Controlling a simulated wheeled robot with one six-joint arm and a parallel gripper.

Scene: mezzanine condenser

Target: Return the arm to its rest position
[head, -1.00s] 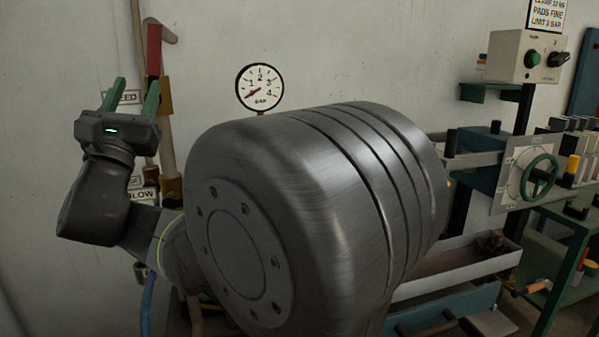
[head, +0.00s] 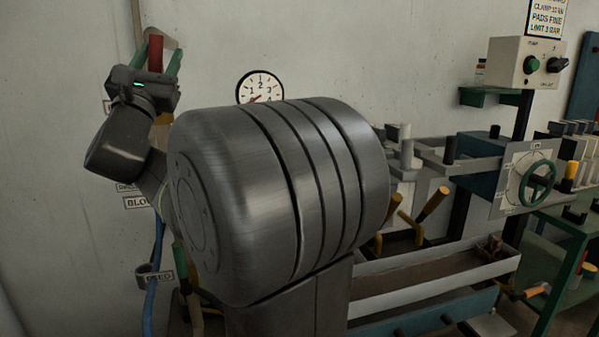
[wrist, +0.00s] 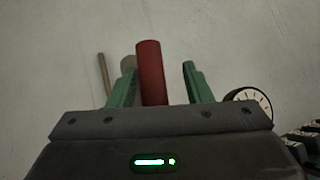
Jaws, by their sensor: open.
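My gripper (head: 157,60) is raised at the upper left in the head view, with its two green fingers apart and pointing up. In the wrist view the fingers (wrist: 157,85) stand apart on either side of a red handle (wrist: 150,72). The red handle also shows in the head view (head: 156,50), in line with the gap between the fingers. I cannot tell how far behind the fingers it is. My own large grey arm link fills the middle of the head view and hides part of the wall and bench.
A round pressure gauge (head: 260,88) is on the wall right of my gripper. A bench vise with a green handwheel (head: 537,182), a control box (head: 527,62) and a long tray (head: 430,270) are at right. A blue hose (head: 150,305) hangs at lower left.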

